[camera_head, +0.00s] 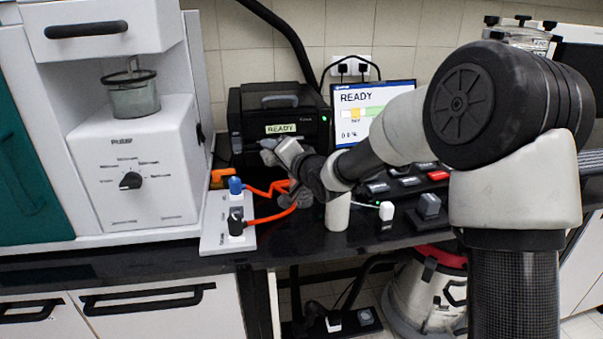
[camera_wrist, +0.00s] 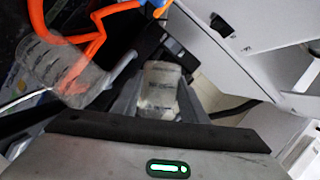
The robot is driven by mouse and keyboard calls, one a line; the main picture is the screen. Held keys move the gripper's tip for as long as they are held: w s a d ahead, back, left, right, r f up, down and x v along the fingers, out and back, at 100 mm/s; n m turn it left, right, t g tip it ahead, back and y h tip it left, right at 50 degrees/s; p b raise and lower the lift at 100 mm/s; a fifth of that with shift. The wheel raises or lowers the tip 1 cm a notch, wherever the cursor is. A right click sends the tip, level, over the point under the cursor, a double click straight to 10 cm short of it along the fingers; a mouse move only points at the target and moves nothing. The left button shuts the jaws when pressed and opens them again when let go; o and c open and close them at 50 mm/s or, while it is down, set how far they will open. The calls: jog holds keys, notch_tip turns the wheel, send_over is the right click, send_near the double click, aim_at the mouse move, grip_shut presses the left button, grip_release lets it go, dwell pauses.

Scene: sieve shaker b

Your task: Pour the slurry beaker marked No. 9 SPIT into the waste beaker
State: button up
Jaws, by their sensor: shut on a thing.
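In the wrist view a small cloudy, pale beaker (camera_wrist: 160,88) is between the fingers of my gripper (camera_wrist: 158,100), which is shut on it. No marking such as No. 9 SPIT can be read, and its contents are unclear. A larger clear beaker (camera_wrist: 62,68) with graduation marks is to its left, apart from it, beside an orange cable. In the head view my gripper (camera_head: 272,152) is in front of the black device, above the bench. The held beaker is not clear in the head view.
Orange cables (camera_head: 268,216) run from a white socket panel (camera_head: 226,222) across the bench. A black device (camera_head: 250,112) and a screen (camera_head: 362,108), both reading READY, stand behind. A white machine (camera_head: 135,165) fills the left.

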jog(key=shift+r+m+p, duration=0.3)
jog(key=shift+m+p, duration=0.05)
jog(key=shift+m, duration=0.15)
jog(key=shift+f+y, duration=0.35)
jog(key=shift+y, duration=0.05)
jog(key=shift+d+f+m+b, duration=0.1)
jog(key=shift+f+m+b, duration=0.5)
jog(key=shift+f+b, duration=0.25)
jog(key=shift+m+t+y, duration=0.4)
jog(key=shift+m, duration=0.4)
jog(key=shift+w+d+r+p, duration=0.1)
jog(key=shift+d+r+p, duration=0.1)
jog(key=shift+r+p, duration=0.65)
jog(key=shift+w+d+r+p, duration=0.1)
jog(key=shift+d+r+p, duration=0.1)
jog(key=shift+r+p, duration=0.7)
jog(key=shift+w+d+r+p, duration=0.1)
jog(key=shift+d+r+p, duration=0.1)
jog(key=shift+r+p, duration=0.65)
jog(key=shift+r, duration=0.15)
jog(key=shift+d+r+m+y+p, duration=0.2)
jog(key=shift+r+m+y+p, duration=0.2)
jog(key=shift+r+m+p, duration=0.4)
jog(key=shift+f+b, duration=0.15)
jog(key=shift+b, duration=0.3)
jog(key=shift+d+f+m+t+b, duration=0.25)
jog(key=shift+f+m+t+b, duration=0.25)
jog(key=shift+f+m+b, duration=0.4)
